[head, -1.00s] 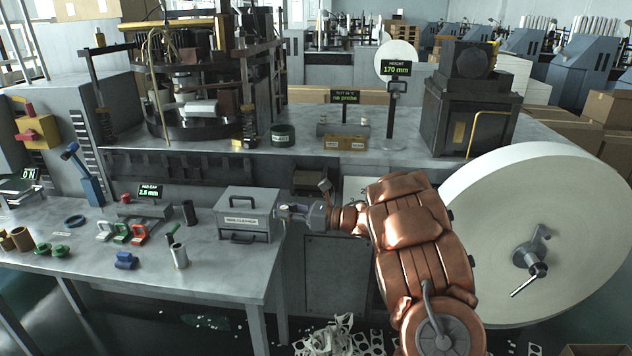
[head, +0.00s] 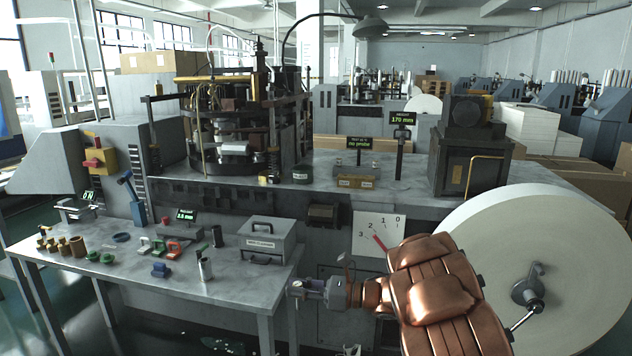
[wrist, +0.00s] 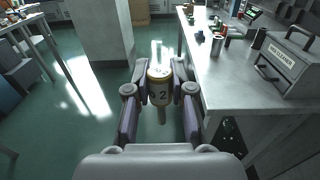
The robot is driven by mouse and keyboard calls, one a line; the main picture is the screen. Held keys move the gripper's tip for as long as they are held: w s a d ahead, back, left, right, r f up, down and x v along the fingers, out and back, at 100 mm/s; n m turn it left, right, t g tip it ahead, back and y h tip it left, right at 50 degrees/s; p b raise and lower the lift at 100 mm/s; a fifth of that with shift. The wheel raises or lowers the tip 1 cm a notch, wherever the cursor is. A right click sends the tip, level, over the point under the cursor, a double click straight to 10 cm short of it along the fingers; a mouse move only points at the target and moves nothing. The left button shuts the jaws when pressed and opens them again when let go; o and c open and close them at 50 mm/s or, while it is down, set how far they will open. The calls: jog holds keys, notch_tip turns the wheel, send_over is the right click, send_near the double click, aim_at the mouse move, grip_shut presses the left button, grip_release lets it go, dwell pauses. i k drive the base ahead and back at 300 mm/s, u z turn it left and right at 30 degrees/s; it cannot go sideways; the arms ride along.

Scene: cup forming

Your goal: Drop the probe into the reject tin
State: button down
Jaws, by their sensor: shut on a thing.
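The probe (wrist: 159,86), a brass-coloured cylinder marked 2 with a pale tip and a thin stem, is held between the fingers of my gripper (wrist: 158,84) in the wrist view. It is off the table, over the green floor beside the table's edge. In the head view my gripper (head: 300,288) points left at the table's right front corner; the probe cannot be made out there. A small dark round tin (head: 301,174) stands on the machine bench right of the press. Its label is too small to read, so I cannot tell whether it is the reject tin.
The grey table (head: 225,290) holds a grey cleaner box (head: 267,240), a metal cylinder (head: 205,268) and several small coloured parts. The test stand (head: 356,176) reads "no probe". A large white reel (head: 540,250) stands at right, near my arm.

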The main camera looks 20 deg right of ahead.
aim_at(306, 179)
jog(key=z, duration=0.25)
jog(key=i, duration=1.1)
jog(key=u, duration=0.45)
